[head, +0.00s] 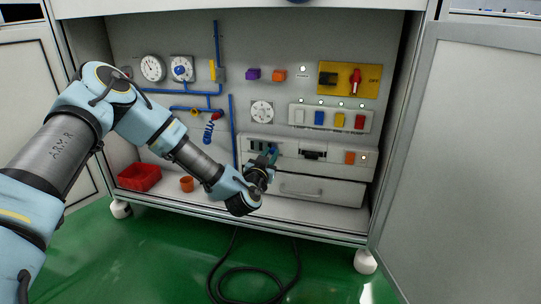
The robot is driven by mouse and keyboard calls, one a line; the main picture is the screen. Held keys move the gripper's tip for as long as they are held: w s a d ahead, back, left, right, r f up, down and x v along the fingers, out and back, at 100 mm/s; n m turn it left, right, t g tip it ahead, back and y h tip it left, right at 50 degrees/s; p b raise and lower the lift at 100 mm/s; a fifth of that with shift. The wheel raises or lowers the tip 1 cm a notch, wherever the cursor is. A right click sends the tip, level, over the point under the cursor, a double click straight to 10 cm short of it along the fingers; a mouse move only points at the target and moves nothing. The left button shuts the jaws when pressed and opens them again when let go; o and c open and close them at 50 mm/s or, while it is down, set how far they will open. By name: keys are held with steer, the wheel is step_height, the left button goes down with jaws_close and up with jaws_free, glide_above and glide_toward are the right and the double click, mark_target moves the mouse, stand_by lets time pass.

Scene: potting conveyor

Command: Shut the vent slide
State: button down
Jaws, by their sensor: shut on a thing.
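The vent slide (254,146) is a small set of dark upright slots at the left of the white box front on the lower part of the panel. My gripper (271,153) is at the slide's right side, with its fingers closed on it. The fingers and wrist hide part of the slide and its grip. The picture is too small to tell how much of the slots is uncovered.
A dark latch (313,155) and an orange button (350,158) sit right of my gripper. A drawer (318,190) is below. A red bin (139,177) and an orange cup (187,184) stand left on the shelf. An open door (460,150) bounds the right.

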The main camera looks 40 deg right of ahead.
stand_by(0.8)
steer(key=shift+w+a+r+p, duration=0.15)
steer(key=shift+w+a+p, duration=0.15)
steer(key=shift+w+p, duration=0.15)
steer(key=shift+w+a+f, duration=0.2)
steer(key=shift+w+a, duration=0.1)
steer(key=shift+w, duration=0.15)
steer(key=c, duration=0.7)
jaws_free()
steer(key=shift+c, duration=0.2)
steer(key=shift+s, duration=0.1)
steer(key=p+v, duration=0.4)
steer(key=v, duration=0.6)
steer(key=shift+a, duration=0.3)
